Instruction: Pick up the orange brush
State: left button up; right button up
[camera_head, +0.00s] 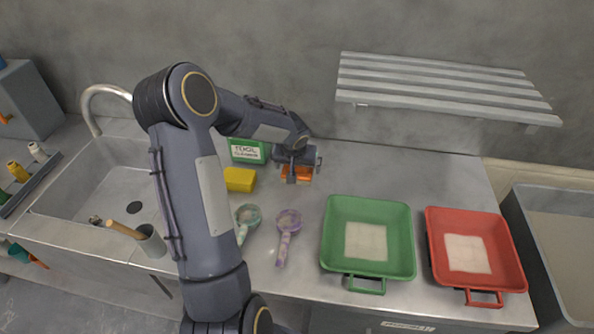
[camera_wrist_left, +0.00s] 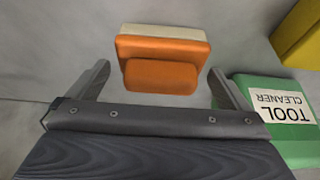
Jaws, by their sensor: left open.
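The orange brush (camera_wrist_left: 160,62) has an orange back with a raised grip and a pale bristle block. It lies on the grey counter, between and just beyond the fingertips in the left wrist view. In the head view the brush (camera_head: 297,179) shows partly, below my left gripper (camera_head: 298,172) near the back of the counter. My left gripper (camera_wrist_left: 160,85) is open and empty, with a finger on each side of the brush. I cannot tell whether either finger touches it. My right gripper is not in view.
A green tool cleaner box (camera_head: 247,151) stands left of the brush, beside a yellow sponge (camera_head: 239,179). A teal scoop (camera_head: 247,217) and a purple scoop (camera_head: 288,222) lie nearer. Green (camera_head: 330,230) and red (camera_head: 436,240) tubs stand right. A slatted shelf (camera_head: 440,90) hangs behind.

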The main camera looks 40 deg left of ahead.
pick_arm(q)
jog(key=shift+x, duration=0.85)
jog(key=shift+c, duration=0.3)
jog(key=c, duration=0.9)
jog(key=shift+o, duration=0.2)
jog(key=shift+r, duration=0.1)
